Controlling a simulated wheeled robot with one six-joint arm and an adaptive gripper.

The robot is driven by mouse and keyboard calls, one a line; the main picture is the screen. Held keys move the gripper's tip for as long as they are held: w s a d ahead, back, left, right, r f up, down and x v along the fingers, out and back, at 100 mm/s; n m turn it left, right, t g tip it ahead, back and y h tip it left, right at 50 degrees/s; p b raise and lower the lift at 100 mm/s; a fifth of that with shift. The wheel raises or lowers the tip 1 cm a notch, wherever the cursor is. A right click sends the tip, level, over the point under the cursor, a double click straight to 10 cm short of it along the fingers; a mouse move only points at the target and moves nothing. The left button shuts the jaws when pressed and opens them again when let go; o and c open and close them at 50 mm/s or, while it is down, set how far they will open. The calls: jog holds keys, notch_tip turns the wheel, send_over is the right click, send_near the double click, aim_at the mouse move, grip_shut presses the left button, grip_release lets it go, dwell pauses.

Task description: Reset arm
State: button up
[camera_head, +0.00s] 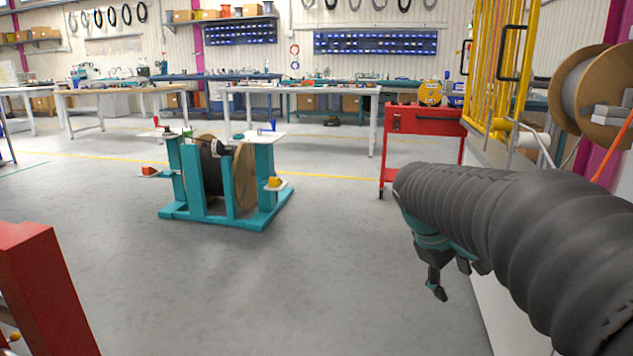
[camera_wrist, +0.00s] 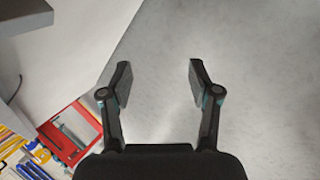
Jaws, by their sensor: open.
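My arm reaches in from the right in the head view, covered by a dark ribbed sleeve. My gripper (camera_head: 438,282) hangs at its end over the floor and points downward. In the wrist view my gripper (camera_wrist: 158,78) shows two dark fingers spread well apart. It is open, with nothing between the fingers and grey floor beyond them. The head view shows only part of the gripper, partly hidden by the arm.
A teal reel stand (camera_head: 265,190) holding a cable reel (camera_head: 238,170) stands on the floor, left of centre. A red cart (camera_head: 425,122) is behind my arm; a red tray (camera_wrist: 72,130) shows in the wrist view. A red post (camera_head: 45,290) is at lower left. The middle floor is clear.

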jog(key=s+a+m+t+y+p, duration=0.1)
jog(key=s+a+m+y+p, duration=0.1)
jog(key=s, duration=0.8)
jog(key=s+a+m+t+y+p, duration=0.2)
jog(key=s+a+m+y, duration=0.1)
jog(key=s+a, duration=0.4)
jog(key=s, duration=0.3)
jog(key=shift+a+f+m+t+p, duration=0.2)
jog(key=shift+m+t+p, duration=0.1)
jog(key=shift+m, duration=0.1)
jog(key=shift+s, duration=0.1)
jog(key=shift+c, duration=0.3)
